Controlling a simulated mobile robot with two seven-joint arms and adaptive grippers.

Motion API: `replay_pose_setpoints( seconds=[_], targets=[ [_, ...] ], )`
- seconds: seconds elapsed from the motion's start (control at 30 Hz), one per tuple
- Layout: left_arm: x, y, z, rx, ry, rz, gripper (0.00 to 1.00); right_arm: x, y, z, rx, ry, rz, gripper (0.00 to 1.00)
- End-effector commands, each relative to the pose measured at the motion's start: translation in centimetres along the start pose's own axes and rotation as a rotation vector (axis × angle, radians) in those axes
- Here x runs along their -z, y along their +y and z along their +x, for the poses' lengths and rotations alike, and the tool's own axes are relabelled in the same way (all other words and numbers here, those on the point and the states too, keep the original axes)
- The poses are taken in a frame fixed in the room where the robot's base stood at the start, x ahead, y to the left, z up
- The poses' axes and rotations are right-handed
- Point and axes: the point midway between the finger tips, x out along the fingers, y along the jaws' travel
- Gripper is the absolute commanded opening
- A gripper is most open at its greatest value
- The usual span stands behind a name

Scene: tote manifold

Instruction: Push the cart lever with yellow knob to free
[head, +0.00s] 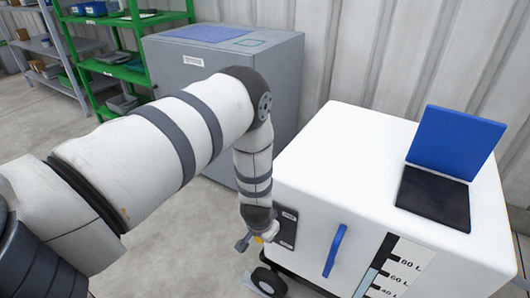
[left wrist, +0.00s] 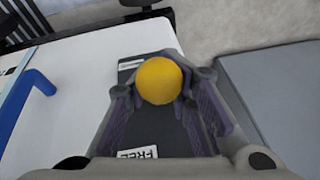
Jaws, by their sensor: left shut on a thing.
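The lever's round yellow knob (left wrist: 160,81) sits between the fingers of my left gripper (left wrist: 165,95) in the left wrist view, and the gripper is shut on it. In the head view my left gripper (head: 257,240) is low at the near left side of the white cart (head: 340,150), and only a sliver of the yellow knob (head: 259,239) shows. The dark lever plate (head: 287,228) is on the cart's side. A white label reading FREE (left wrist: 138,153) shows on the plate in the left wrist view. The lever's shaft is hidden. My right gripper is not in view.
A blue handle (head: 335,250) and a litre scale (head: 397,265) are on the cart's front. A blue lid (head: 455,142) stands open on top. A grey cabinet (head: 290,75) stands behind, close to my left arm. Green shelves (head: 125,70) are at the back left.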

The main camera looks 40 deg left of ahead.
Motion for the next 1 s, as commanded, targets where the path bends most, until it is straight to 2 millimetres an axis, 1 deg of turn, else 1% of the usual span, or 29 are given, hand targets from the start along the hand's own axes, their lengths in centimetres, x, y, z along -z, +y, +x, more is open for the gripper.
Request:
replay_pose_setpoints(
  seconds=[0.03, 0.07, 0.1, 0.43, 0.5, 0.57, 0.8, 0.9, 1.0],
  targets=[
    [-0.3, 0.0, -0.2, -0.003, -0.008, -0.002, 0.23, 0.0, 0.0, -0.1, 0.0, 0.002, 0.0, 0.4],
    [-0.2, 0.0, -0.2, -0.002, -0.008, -0.002, 0.3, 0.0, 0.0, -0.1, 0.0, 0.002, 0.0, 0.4],
    [-0.2, 0.0, -0.2, -0.002, -0.007, -0.002, 0.32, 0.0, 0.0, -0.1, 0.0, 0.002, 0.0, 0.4],
    [0.0, 0.0, -0.2, -0.001, -0.001, -0.001, 0.32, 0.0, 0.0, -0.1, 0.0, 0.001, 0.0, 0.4],
    [0.1, 0.0, -0.7, -0.001, 0.0, -0.001, 0.32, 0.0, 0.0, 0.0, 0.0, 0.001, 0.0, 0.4],
    [0.1, 0.0, -1.7, -0.001, 0.0, 0.0, 0.32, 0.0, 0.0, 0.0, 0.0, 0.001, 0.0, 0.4],
    [0.1, 0.0, -8.2, -0.001, 0.001, 0.0, 0.32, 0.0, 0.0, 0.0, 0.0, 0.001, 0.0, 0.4],
    [0.0, 0.0, -10.3, -0.001, 0.0, 0.0, 0.32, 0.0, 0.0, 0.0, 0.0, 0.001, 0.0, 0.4],
    [0.0, 0.0, -11.6, -0.001, -0.001, -0.001, 0.32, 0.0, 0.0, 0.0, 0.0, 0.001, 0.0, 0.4]
  ],
)
